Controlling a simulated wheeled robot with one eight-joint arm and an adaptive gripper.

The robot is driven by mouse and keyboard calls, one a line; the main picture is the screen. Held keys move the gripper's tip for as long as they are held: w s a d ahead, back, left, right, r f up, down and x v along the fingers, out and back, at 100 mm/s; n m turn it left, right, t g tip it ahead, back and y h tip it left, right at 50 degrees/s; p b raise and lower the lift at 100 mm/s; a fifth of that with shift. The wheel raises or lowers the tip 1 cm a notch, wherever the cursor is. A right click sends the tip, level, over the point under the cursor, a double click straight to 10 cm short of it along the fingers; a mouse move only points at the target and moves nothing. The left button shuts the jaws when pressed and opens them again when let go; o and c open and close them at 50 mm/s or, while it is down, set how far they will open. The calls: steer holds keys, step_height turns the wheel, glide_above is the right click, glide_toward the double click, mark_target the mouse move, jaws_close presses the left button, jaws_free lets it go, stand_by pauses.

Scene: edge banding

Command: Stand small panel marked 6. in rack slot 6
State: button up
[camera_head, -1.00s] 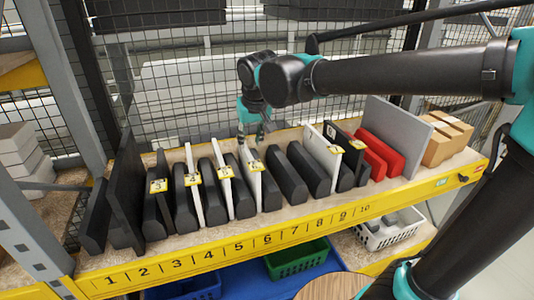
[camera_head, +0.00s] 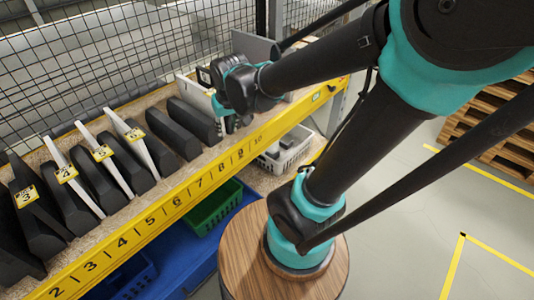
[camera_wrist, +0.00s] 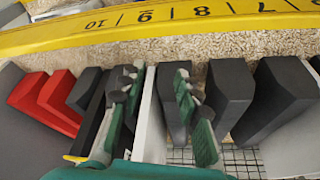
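My gripper (camera_wrist: 155,110) is open in the wrist view, its green fingers on either side of a white panel (camera_wrist: 151,115) near rack numbers 9 and 8. I cannot read a mark on this panel. In the head view my gripper (camera_head: 232,120) is low over the rack's right part and hides what is between its fingers. A white panel with a yellow tag (camera_head: 140,140) leans between dark dividers further left; its number is too small to read surely. Other tagged panels stand left of it, tags reading like 5 (camera_head: 102,152), 4 (camera_head: 66,173) and 3 (camera_head: 27,196).
Dark dividers (camera_head: 190,120) stand close along the shelf behind the yellow numbered edge (camera_head: 150,222). In the wrist view a dark panel (camera_wrist: 93,125) and red blocks (camera_wrist: 57,102) are close left of the fingers. A wire mesh (camera_head: 100,60) rises behind. Green and white baskets (camera_head: 285,150) sit below.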

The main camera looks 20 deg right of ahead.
steer(key=s+d+f+m, duration=0.2)
steer(key=s+d+f, duration=0.5)
steer(key=d, duration=0.4)
steer(key=shift+s+f+h, duration=0.3)
steer(key=shift+s+h, duration=0.1)
steer(key=shift+s, duration=0.25)
